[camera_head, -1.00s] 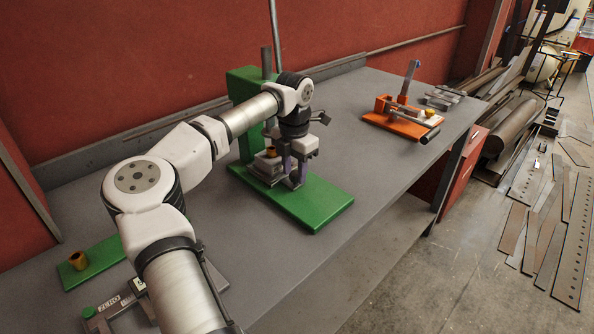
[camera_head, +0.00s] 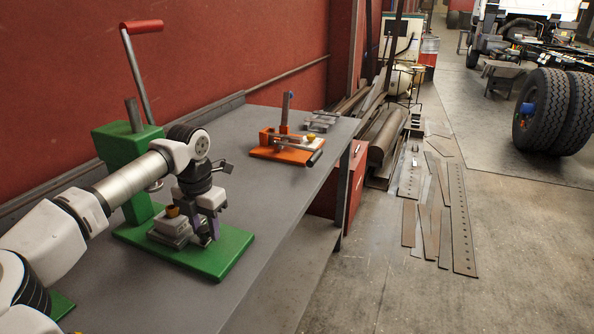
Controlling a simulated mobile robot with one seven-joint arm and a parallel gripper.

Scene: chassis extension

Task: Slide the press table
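The green press (camera_head: 126,148) stands on the grey bench, with a lever (camera_head: 136,68) that has a red grip raised above it. The press table (camera_head: 168,236) is a light grey block low on the green base plate (camera_head: 228,256). A small orange-brown part (camera_head: 172,211) sits on top of it. My gripper (camera_head: 207,238) points down at the right end of the press table, its purple-grey fingers close to or touching it. The fingers overlap the table in this view, so I cannot tell whether they grip it.
An orange clamp fixture (camera_head: 283,150) stands farther back on the bench (camera_head: 270,205), with small metal parts (camera_head: 320,122) behind it. Bare bench lies between it and the press. Metal strips (camera_head: 432,222) lie on the floor at right, and a truck wheel (camera_head: 552,112) stands beyond.

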